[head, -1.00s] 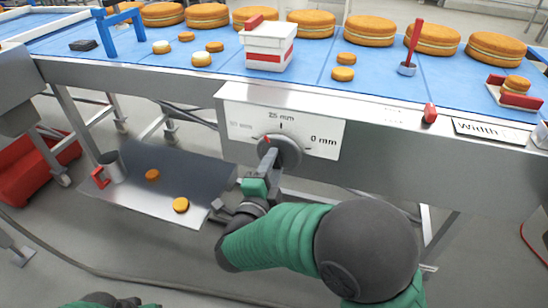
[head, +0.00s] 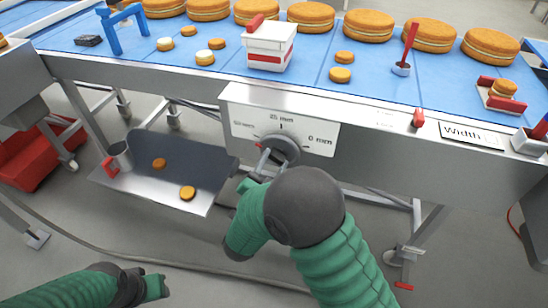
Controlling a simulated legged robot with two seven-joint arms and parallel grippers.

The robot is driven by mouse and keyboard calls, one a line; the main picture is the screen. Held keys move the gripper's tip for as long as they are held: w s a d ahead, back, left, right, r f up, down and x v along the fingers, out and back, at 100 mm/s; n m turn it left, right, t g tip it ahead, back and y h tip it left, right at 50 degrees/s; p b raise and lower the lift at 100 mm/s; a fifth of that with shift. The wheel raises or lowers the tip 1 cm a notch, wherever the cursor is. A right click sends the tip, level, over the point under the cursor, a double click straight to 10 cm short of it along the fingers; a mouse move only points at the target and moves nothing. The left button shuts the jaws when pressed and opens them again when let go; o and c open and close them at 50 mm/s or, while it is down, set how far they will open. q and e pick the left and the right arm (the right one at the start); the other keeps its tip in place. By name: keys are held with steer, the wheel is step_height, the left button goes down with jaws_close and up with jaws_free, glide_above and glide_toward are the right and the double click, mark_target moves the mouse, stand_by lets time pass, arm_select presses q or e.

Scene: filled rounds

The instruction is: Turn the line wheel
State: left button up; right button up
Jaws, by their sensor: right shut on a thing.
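The line wheel is a dark grey round knob (head: 284,146) on a white dial plate (head: 318,134) on the conveyor's front. The plate reads 25 mm at the top and 0 mm at the right; the left label is too blurred to read. A small red mark shows at the wheel's left side. My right gripper (head: 264,160) is shut on the wheel's lower left part; my forearm hides some of the gripper. My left gripper (head: 150,283) is low at the left, away from the wheel, its jaw opening unclear.
The blue belt (head: 215,70) carries several large filled rounds, small rounds and a white box (head: 270,48). A red crate (head: 30,160) stands far left.

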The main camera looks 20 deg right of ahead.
steer(key=shift+a+f+n, duration=0.1)
steer(key=shift+f+n, duration=0.2)
steer(key=shift+n, duration=0.1)
steer(key=o, duration=1.3)
steer(key=shift+o, duration=0.4)
steer(key=shift+r, duration=0.15)
